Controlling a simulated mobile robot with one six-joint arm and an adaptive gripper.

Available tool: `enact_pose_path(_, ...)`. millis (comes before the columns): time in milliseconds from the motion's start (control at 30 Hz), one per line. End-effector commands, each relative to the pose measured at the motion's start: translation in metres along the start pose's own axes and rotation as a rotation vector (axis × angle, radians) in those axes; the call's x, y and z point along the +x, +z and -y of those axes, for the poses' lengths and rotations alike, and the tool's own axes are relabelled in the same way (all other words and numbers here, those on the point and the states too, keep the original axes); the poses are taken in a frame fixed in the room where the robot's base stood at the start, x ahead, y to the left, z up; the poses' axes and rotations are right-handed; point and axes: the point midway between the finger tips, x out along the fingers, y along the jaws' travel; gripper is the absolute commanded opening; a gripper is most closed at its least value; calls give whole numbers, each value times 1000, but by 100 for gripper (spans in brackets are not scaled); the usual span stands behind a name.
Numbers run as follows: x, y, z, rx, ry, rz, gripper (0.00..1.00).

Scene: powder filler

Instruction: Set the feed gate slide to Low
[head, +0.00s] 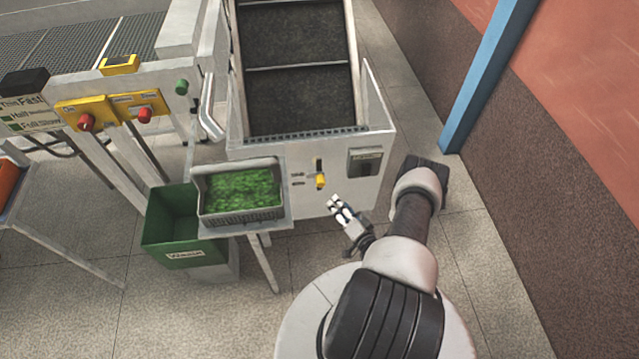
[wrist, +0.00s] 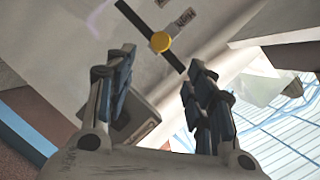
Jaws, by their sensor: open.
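The feed gate slide has a yellow knob (head: 320,181) on a dark vertical slot in the front panel of the white hopper machine (head: 345,195). In the head view the knob sits toward the lower part of the slot, with small dark labels to its left that are too small to read. In the wrist view the yellow knob (wrist: 160,41) and its dark slot lie ahead, beyond the fingertips. My gripper (head: 337,203) is open and empty, to the lower right of the knob and apart from it. Its two fingers (wrist: 160,75) show spread apart in the wrist view.
A grey box (head: 365,162) is on the panel right of the slot. A grey crate (head: 242,214) of green material stands left on a white shelf, above a green bin (head: 185,250). A blue post (head: 490,75) and wall are on the right.

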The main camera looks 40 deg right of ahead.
Motion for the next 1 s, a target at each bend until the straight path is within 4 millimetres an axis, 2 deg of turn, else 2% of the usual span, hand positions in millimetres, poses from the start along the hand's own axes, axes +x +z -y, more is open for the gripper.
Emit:
enact_pose_path(100, 28, 3, 0, -4, -6, 6, 50)
enact_pose_path(400, 94, 2, 0, -2, -6, 3, 50)
enact_pose_path(600, 127, 2, 0, -1, -4, 2, 50)
enact_pose_path(800, 143, 1, 0, 1, -2, 2, 50)
enact_pose_path(1000, 145, 1, 1, 2, -1, 2, 50)
